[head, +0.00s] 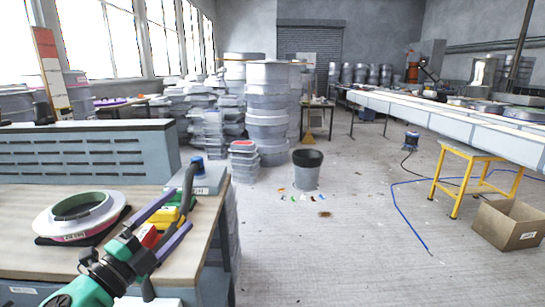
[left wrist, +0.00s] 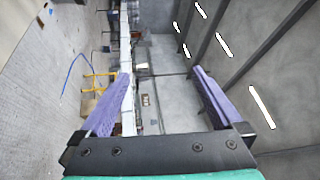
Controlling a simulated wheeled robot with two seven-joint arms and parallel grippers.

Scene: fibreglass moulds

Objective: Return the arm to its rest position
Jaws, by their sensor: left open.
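My left gripper (head: 165,228) is in the lower left of the head view, its two purple fingers spread apart with nothing between them. It appears over the right part of the wooden workbench (head: 180,215); its height above the top is hard to judge. In the left wrist view the fingers (left wrist: 160,98) are also wide apart and empty, with the room and ceiling lights beyond them. The green and black wrist of my left arm comes in from the bottom left. My right gripper is not in view.
A round white mould (head: 100,218) lies on the bench, with yellow and red pieces (head: 170,215) by the gripper. A slotted grey panel (head: 85,150) stands behind. A dark bin (head: 307,168), a cardboard box (head: 508,225) and a blue hose (head: 410,220) are on the floor. Mid-floor is mostly clear.

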